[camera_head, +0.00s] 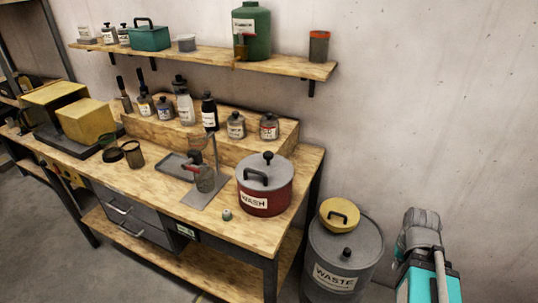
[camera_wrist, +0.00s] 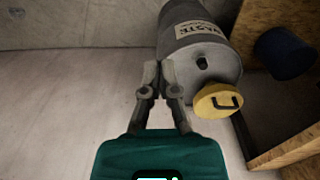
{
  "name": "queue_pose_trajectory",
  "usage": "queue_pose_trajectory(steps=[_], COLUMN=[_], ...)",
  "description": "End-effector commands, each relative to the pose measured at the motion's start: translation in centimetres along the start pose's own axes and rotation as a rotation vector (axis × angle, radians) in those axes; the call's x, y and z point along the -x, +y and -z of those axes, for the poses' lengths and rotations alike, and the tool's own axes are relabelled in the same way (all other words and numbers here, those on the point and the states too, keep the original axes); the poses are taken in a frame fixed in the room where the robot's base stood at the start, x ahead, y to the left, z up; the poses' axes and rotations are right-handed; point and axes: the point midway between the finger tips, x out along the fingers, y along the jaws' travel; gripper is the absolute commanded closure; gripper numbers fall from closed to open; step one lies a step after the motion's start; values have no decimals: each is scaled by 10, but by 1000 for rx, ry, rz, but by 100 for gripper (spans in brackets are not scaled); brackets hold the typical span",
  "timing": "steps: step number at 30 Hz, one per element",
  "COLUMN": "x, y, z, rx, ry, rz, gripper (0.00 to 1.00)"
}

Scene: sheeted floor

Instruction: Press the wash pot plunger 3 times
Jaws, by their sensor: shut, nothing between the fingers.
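The wash pot (camera_head: 266,198) is a dark red round pot with a white WASH label and a grey lid. It stands upright near the right end of the wooden workbench. Its plunger (camera_head: 268,157) is a black knob rising above the lid, behind the black lid handle. My gripper (camera_wrist: 159,68) shows in the wrist view, shut and empty. It points toward the floor and wall beside the waste drum, away from the pot. In the head view only part of my arm shows, at the lower right; the fingertips cannot be made out there.
A grey waste drum (camera_head: 345,252) with a yellow lid (camera_head: 340,211) stands right of the workbench (camera_head: 140,190), between the pot and my arm. Several bottles line the riser behind. A shelf (camera_head: 210,60) hangs above.

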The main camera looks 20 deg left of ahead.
Motion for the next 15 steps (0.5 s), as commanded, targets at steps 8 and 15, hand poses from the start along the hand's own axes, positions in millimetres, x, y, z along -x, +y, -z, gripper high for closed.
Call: queue_pose_trajectory(steps=[8, 15], x=[0, 6], y=[0, -5], z=[0, 6], rx=[0, 6], ry=[0, 5], rz=[0, -11], gripper=[100, 100])
